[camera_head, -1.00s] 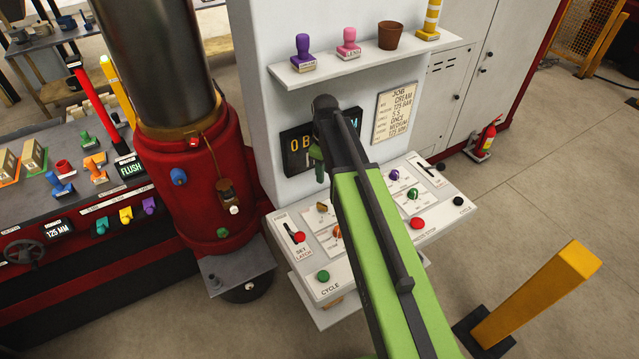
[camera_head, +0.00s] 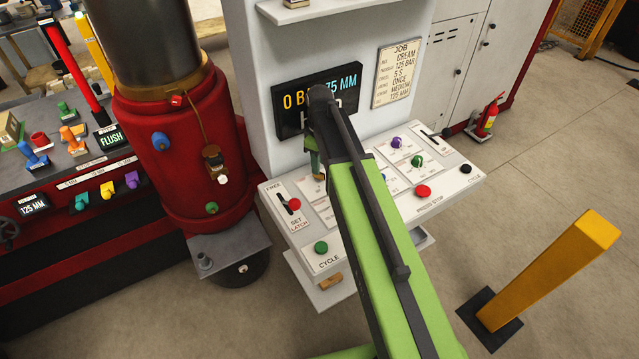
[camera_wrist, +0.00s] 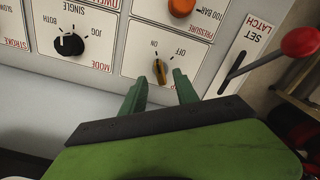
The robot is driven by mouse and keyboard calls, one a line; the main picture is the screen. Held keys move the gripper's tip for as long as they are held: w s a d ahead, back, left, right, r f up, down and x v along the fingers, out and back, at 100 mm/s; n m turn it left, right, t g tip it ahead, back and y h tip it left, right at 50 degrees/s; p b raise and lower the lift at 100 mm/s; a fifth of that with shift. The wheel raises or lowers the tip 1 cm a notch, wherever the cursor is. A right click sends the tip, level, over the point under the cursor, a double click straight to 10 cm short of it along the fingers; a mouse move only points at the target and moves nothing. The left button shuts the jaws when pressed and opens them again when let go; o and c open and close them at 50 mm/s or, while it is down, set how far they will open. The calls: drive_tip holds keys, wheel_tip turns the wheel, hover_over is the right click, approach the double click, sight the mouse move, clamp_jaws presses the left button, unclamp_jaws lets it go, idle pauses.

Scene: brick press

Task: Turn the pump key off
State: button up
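The pump key (camera_wrist: 161,72) is a small brass-yellow key on a white panel plate in the wrist view. The lettering there is upside down, with ON and OFF printed beyond the key. The key's far end points nearer the ON mark than the OFF mark. My gripper (camera_wrist: 159,78) is open, with one green fingertip on each side of the key and small gaps visible. I cannot tell how deep the fingers reach. In the head view, my green gripper (camera_head: 315,164) hangs over the console (camera_head: 330,251), and my arm hides much of the panel.
A green cycle button (camera_head: 321,247) is at the console's front. A yellow post (camera_head: 550,270) stands at right.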

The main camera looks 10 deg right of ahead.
wheel_tip(320, 180, down, 5)
drive_tip(key=b, duration=0.3)
drive_tip(key=shift+r, duration=0.15)
drive_tip(key=shift+r, duration=0.1)
